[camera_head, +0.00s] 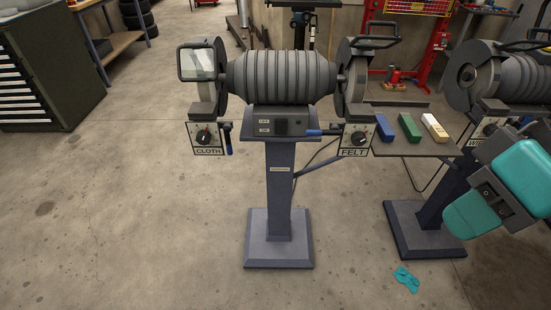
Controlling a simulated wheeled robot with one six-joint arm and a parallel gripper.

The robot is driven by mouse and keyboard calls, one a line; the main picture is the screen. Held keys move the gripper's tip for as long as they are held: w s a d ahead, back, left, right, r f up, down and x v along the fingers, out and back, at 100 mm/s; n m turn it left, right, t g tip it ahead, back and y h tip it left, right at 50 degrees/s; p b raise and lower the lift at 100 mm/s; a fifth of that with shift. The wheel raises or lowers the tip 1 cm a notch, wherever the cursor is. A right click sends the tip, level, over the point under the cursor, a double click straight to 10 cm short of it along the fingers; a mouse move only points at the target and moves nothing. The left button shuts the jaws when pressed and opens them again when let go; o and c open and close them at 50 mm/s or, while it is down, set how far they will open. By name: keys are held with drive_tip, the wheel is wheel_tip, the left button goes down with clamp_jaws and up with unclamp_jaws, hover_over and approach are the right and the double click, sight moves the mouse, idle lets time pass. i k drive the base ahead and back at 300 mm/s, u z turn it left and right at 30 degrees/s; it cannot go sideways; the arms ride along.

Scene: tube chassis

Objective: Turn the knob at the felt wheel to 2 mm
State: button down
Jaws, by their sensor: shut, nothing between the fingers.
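A similar knob (203,136) is on the CLOTH plate at the left wheel. Teal and grey parts of my arm show at the right edge, right of the felt knob and apart from it. My gripper's fingers are not visible.
The grinder (280,78) stands on a grey column with a square base (279,251). Blue, green and cream blocks lie on a shelf (400,149) right of the felt knob. A second grinder (505,80) is at right. A small teal item (406,279) lies on the open floor.

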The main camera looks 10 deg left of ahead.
sight(358, 139)
drive_tip(key=z, duration=2.8)
drive_tip(key=k, duration=0.65)
drive_tip(key=u, duration=2.55)
